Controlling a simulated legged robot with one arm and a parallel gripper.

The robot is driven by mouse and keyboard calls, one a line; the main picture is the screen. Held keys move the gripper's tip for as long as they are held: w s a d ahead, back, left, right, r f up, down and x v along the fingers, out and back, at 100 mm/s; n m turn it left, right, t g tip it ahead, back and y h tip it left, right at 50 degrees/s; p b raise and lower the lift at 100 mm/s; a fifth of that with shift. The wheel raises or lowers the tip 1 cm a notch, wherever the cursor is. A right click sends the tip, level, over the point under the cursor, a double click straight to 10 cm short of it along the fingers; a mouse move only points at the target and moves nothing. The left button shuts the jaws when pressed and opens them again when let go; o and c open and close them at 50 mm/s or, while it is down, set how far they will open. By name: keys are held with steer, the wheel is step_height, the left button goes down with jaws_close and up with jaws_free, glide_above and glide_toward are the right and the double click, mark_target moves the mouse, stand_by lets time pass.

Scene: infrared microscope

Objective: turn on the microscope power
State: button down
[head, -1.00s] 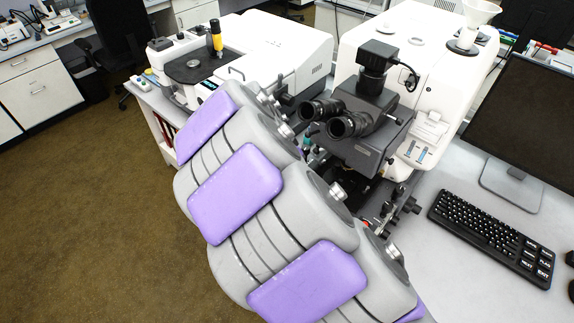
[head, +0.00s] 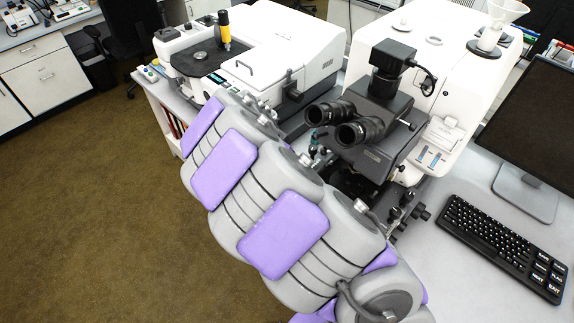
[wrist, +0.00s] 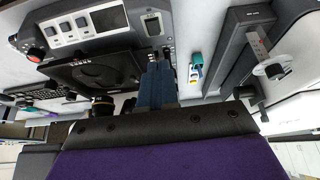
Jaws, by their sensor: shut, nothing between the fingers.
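The white and black microscope (head: 365,155) with twin black eyepieces stands in the middle of the head view. Contact cannot be told. In the head view the gripper is hidden by my arm.
A white instrument (head: 265,55) stands left of the microscope. A black keyboard (head: 503,245) and monitor (head: 535,130) are to the right. A small teal and yellow object (wrist: 196,68) lies beside my fingers in the wrist view.

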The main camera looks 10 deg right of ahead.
steer(key=b+x, duration=0.1)
steer(key=x, duration=0.5)
steer(key=b+x, duration=0.1)
steer(key=x, duration=0.5)
steer(key=shift+s+a, duration=0.1)
steer(key=shift+a, duration=0.15)
steer(key=shift+d+f+b, duration=0.3)
steer(key=shift+d+f, duration=0.25)
steer(key=shift+d, duration=0.15)
steer(key=shift+d+f, duration=0.1)
steer(key=shift+d, duration=0.3)
steer(key=shift+w+a, duration=0.25)
steer(key=shift+a, duration=0.1)
steer(key=shift+a+y+p, duration=0.25)
steer(key=shift+y+p, duration=0.05)
steer(key=shift+w+d+f+g+y, duration=0.3)
steer(key=shift+d+f+g, duration=0.1)
steer(key=shift+d, duration=0.1)
steer(key=shift+w+d+f, duration=0.1)
steer(key=shift+d, duration=0.35)
steer(key=shift+s+a+f+b, duration=0.15)
steer(key=shift+s+a+b, duration=0.15)
steer(key=shift+s+a, duration=0.45)
